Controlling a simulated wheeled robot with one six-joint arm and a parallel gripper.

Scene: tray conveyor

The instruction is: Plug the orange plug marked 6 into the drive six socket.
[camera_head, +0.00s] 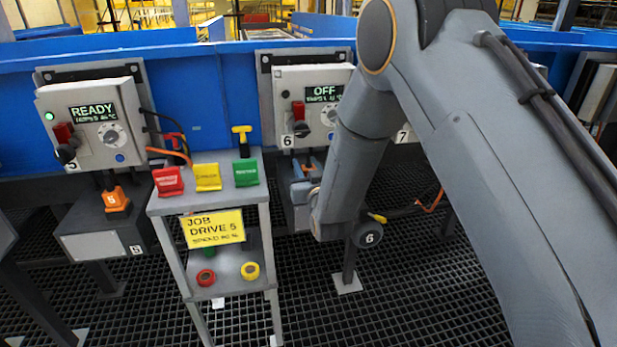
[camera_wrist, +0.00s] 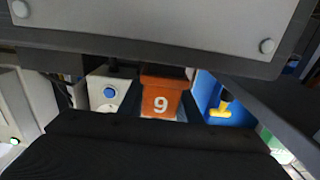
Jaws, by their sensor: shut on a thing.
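The orange plug (camera_wrist: 161,103) shows in the middle of the wrist view. Its mark reads as 9 there, which is a 6 upside down. In the head view only a small orange part (camera_head: 311,168) shows below the control box marked 6 (camera_head: 285,92). My gripper (camera_head: 304,182) is there, shut on the plug, and partly hidden by my arm. The drive marked 6 (camera_head: 370,237) is mostly behind my arm. Its socket cannot be made out. A grey panel with screws (camera_wrist: 180,28) fills the top of the wrist view, close to the plug.
Control box 5 (camera_head: 92,128) reads READY, with an orange plug marked 5 (camera_head: 115,200) in the drive below. Box 6 reads OFF. A grey stand (camera_head: 262,215) with red, yellow and green blocks and a "JOB DRIVE 5" sign stands left of my gripper. A blue conveyor runs behind.

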